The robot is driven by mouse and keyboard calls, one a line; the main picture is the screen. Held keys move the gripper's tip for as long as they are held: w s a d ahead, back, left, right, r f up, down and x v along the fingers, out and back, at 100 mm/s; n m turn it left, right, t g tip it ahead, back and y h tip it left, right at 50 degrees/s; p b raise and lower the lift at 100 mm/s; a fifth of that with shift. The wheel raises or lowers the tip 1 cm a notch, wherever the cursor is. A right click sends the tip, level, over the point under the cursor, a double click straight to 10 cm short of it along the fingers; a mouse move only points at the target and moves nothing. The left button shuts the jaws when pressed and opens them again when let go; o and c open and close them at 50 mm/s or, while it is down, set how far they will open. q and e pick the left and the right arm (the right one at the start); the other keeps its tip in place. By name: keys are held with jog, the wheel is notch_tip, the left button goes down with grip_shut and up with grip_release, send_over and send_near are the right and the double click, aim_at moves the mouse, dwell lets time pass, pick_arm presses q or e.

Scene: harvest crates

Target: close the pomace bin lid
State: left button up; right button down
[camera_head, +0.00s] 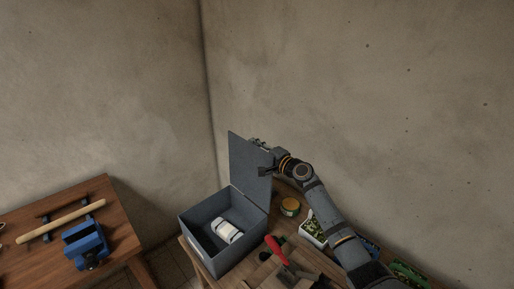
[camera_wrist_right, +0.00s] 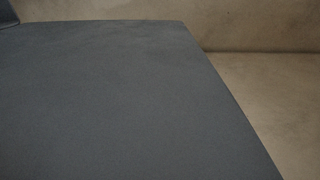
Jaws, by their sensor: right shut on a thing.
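The grey pomace bin (camera_head: 196,243) stands on the right-hand wooden table, open at the top, with a white cylindrical thing (camera_head: 228,231) lying inside. Its grey lid (camera_head: 246,165) stands roughly upright at the bin's back edge. My right gripper (camera_head: 262,157) is at the lid's upper right edge and is shut on the lid. The lid also fills most of the right wrist view (camera_wrist_right: 120,100), with its edge running down the right side. The fingertips are partly hidden by the lid and do not show in the right wrist view. My left gripper is not in view.
My right arm passes above these. A left table holds a blue vise (camera_head: 86,245) and a wooden rod (camera_head: 62,221). Walls stand behind.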

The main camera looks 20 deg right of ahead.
jog(key=s+a+n, duration=0.2)
jog(key=a+n, duration=0.1)
jog(key=a, duration=0.3)
jog(key=s+a+f+n, duration=0.1)
jog(key=s+a+n, duration=0.1)
jog(key=a, duration=0.4)
jog(key=shift+s+a+f+n+b, duration=0.25)
jog(key=shift+n+b, duration=0.2)
jog(key=shift+n, duration=0.35)
jog(key=c, duration=1)
grip_release()
jog(key=shift+c, duration=0.2)
jog(key=v, duration=1.2)
jog(key=shift+w, duration=0.1)
